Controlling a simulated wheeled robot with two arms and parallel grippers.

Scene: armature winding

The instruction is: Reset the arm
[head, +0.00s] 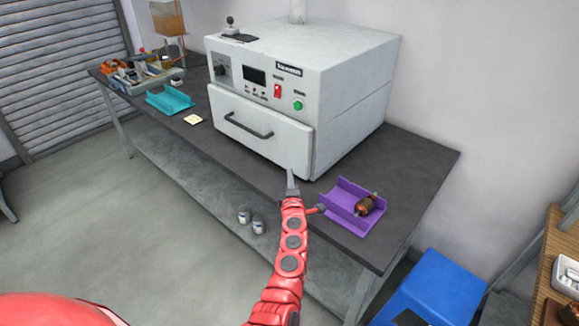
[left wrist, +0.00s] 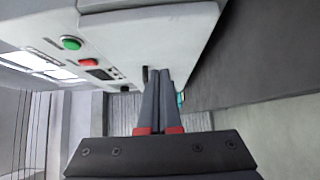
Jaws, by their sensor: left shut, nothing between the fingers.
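My left arm reaches up from the bottom of the head view. Its gripper (head: 291,181) is shut and empty, in front of the lower right part of the white oven. In the left wrist view the two dark fingers (left wrist: 157,98) lie together with nothing between them. The white oven (head: 345,75) stands on the dark workbench with its front drawer shut. A purple tray (head: 341,198) sits on the bench to the right of the gripper, and a copper-coloured armature (head: 365,205) lies in it. My right gripper is not in view.
A teal tray (head: 169,101) and a small pale pad (head: 193,119) lie on the bench left of the oven. A fixture (head: 135,73) stands at the far left end. A blue stool (head: 435,290) is at the lower right. Two small cans (head: 258,225) sit on the lower shelf.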

